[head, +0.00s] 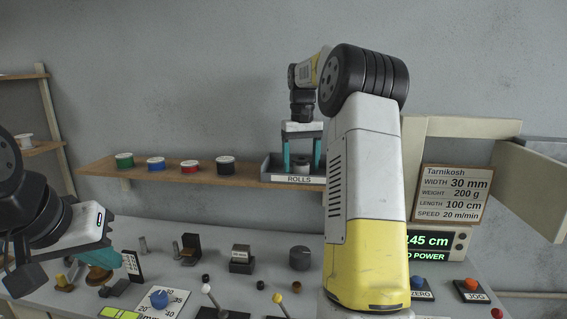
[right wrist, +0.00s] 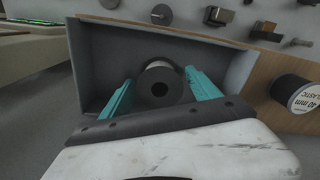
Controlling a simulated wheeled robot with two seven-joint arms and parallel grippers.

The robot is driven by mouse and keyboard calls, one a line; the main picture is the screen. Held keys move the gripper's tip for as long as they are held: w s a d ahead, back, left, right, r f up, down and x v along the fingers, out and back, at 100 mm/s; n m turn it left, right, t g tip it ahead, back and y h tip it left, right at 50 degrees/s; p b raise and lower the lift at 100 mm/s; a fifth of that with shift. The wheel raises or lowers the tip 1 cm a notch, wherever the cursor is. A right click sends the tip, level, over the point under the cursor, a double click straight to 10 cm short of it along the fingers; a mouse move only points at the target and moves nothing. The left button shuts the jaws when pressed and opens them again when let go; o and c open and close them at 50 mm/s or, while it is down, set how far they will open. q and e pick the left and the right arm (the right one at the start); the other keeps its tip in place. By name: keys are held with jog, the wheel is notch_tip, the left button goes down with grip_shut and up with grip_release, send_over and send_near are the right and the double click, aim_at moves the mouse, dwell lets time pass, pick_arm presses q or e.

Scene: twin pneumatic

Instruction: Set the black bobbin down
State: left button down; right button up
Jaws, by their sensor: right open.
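The black bobbin (right wrist: 174,92), with a pale band at its far rim, is inside the grey tray labelled ROLLS (head: 293,180). In the right wrist view it lies between the two teal fingers of my right gripper (right wrist: 160,94), which are apart, with a gap visible beside it. In the head view the right gripper (head: 302,152) points down into the tray, and the bobbin shows dark between its fingers. The tray wall (right wrist: 100,60) surrounds it in the wrist view. My left gripper (head: 108,257) is low at the left over the bench; its fingers are partly hidden.
The wooden shelf (head: 140,171) carries green (head: 124,161), blue (head: 156,164), red (head: 190,167) and black (head: 226,167) spools left of the tray. The bench below is crowded with knobs, levers and small blocks. A sign (head: 452,194) and green display (head: 428,241) stand at the right.

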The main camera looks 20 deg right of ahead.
notch_tip(320, 180, up, 12)
jog(key=s+a+r+t, duration=0.2)
jog(key=s+a+r, duration=0.1)
jog(key=s+a, duration=0.25)
jog(key=s+a+f+t, duration=0.1)
jog(key=s+a+f, duration=0.2)
jog(key=s+f, duration=0.2)
jog(key=s+a+f+t+y, duration=0.1)
jog(key=s+a+f, duration=0.3)
jog(key=s, duration=0.7)
jog(key=s+a+f+n+t+y, duration=0.1)
jog(key=s+a+f+t, duration=0.1)
jog(key=s+f, duration=0.5)
jog(key=shift+s+a, duration=0.6)
jog(key=shift+a, duration=0.05)
jog(key=shift+a, duration=0.1)
